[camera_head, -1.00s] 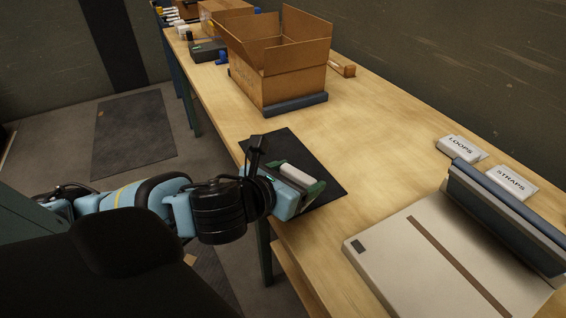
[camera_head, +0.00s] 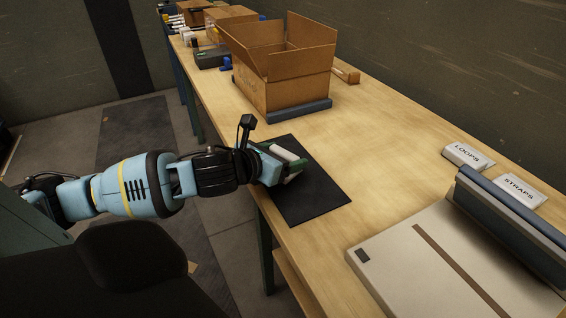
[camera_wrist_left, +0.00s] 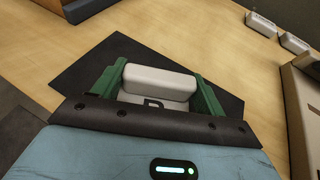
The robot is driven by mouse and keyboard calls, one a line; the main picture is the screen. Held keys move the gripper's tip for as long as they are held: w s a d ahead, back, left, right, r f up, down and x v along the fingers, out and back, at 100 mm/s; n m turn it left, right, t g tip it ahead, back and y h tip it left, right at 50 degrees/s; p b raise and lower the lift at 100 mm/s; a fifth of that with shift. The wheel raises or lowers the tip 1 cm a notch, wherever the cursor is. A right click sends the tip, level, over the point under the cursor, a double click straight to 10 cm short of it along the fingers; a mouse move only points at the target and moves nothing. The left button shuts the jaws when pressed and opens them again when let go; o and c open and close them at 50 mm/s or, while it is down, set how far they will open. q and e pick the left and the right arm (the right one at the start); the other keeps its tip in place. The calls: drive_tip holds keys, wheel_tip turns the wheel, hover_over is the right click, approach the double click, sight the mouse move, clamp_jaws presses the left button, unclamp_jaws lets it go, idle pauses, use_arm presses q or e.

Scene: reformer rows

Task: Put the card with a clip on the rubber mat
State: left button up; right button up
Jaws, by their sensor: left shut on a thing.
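The black rubber mat (camera_head: 315,195) lies flat on the wooden bench near its left edge. My left gripper (camera_head: 287,163) is over the far left part of the mat, shut on a pale block-like piece (camera_head: 284,152), which I take to be the card with a clip. In the left wrist view this card (camera_wrist_left: 160,82) sits between the green fingers, with part of a dark printed mark below the block. The mat (camera_wrist_left: 85,68) shows beneath and around it. I cannot tell whether the card touches the mat. My right gripper is not in view.
An open cardboard box (camera_head: 285,85) on a dark base stands behind the mat. White cards reading LOOPS (camera_head: 467,157) and STRAPS (camera_head: 520,191) lie at the right, beside a large beige machine (camera_head: 440,265). The bench between is clear.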

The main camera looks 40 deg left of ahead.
use_arm(q)
drive_tip(key=shift+f, duration=0.9)
drive_tip(key=shift+f, duration=0.15)
drive_tip(key=o, duration=1)
drive_tip(key=shift+c, duration=0.2)
